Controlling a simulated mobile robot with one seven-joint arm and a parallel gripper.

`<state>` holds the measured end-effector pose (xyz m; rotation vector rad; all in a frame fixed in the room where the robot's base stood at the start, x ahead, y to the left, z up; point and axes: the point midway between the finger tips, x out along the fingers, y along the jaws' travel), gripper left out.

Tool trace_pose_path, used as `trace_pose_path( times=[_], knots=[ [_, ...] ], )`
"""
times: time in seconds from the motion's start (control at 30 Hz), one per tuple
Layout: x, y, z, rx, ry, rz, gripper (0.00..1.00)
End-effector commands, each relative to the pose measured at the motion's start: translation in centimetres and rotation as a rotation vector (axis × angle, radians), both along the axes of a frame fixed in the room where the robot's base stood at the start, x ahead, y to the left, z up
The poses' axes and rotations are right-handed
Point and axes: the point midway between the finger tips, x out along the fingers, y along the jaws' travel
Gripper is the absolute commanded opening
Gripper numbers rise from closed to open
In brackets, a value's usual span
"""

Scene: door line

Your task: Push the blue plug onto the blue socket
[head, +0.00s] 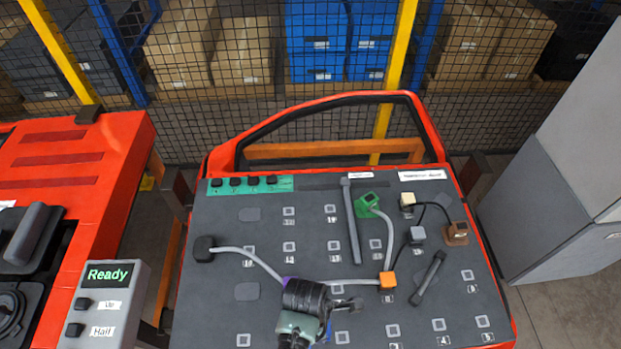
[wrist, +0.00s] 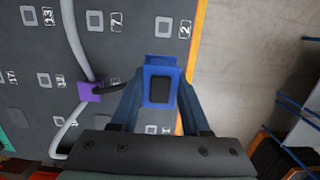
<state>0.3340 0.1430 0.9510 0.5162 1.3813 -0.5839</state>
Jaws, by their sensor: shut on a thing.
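The blue plug (wrist: 161,62) shows in the wrist view, a blue block with a black patch on its face. My gripper (wrist: 160,92) is shut on it, one finger on each side. A short dark cable runs from the plug's left side to a purple piece (wrist: 90,91) on the panel. I cannot tell from this angle whether the plug touches the panel. In the head view my dark wrist covers the lower middle of the panel and hides most of the plug. I cannot make out a blue socket in either view.
The grey door panel (head: 217,283) carries several small square sockets. A green plug (head: 367,202), an orange piece (head: 388,280), a grey plug (head: 417,234) and a brown piece (head: 456,233) sit on its right half, with cables. A control box (head: 105,303) reading "Ready" stands at left.

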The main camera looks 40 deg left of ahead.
Motion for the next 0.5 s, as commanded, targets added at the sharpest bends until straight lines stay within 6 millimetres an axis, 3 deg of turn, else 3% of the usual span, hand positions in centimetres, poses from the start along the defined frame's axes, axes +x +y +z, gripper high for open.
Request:
trace_pose_path(
  times=[0.17,0.5],
  knots=[
    [-0.2,0.2,0.0,0.000,-0.001,0.011,0.00],
    [-3.4,3.1,-0.1,0.000,0.000,0.013,0.00]
  ],
)
